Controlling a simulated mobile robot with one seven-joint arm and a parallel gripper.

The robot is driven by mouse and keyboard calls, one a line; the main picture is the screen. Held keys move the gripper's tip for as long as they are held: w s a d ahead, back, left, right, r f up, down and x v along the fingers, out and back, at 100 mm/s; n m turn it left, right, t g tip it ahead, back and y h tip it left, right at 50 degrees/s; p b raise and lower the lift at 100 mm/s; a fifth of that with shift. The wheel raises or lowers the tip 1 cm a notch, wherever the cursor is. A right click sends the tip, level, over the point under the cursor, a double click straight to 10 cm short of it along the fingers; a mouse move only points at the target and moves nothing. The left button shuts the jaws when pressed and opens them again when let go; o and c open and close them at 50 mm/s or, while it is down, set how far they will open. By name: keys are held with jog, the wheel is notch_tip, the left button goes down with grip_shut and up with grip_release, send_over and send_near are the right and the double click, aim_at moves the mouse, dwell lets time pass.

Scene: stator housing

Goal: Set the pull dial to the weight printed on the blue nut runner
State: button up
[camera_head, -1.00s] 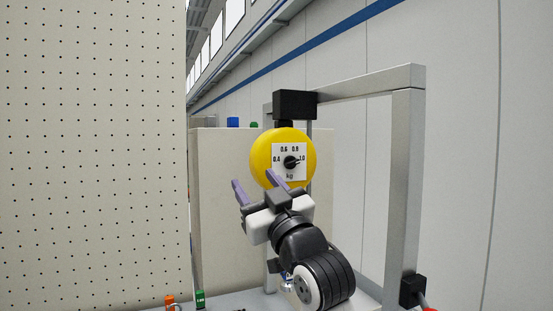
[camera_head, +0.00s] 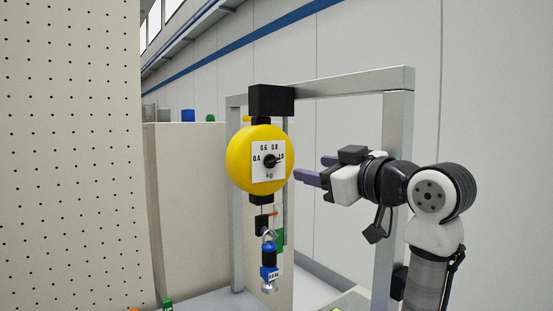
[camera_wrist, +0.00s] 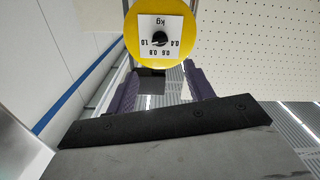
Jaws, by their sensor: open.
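The yellow round balancer (camera_head: 240,165) hangs from a black block on a metal frame. Its white dial plate (camera_head: 263,175) reads 0.4, 0.6, 0.8, 1.0 and kg. The black dial knob (camera_head: 270,161) points right, close to the 1.0 mark. In the wrist view the knob (camera_wrist: 159,38) appears upside down beyond the fingers. The blue nut runner (camera_head: 268,257) hangs below the balancer from a hook. Its white label is too small to read. My gripper (camera_head: 313,168) is open and empty, its purple fingers to the right of the dial, apart from it.
The metal frame (camera_head: 397,140) stands around the balancer, its right post behind my arm. A perforated panel (camera_head: 70,150) fills the left side. A beige cabinet (camera_head: 185,215) stands behind. A green and an orange item lie low at the panel's foot.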

aim_at(275, 161)
jog(key=p+x, duration=0.4)
jog(key=x, duration=0.8)
jog(key=c, duration=1)
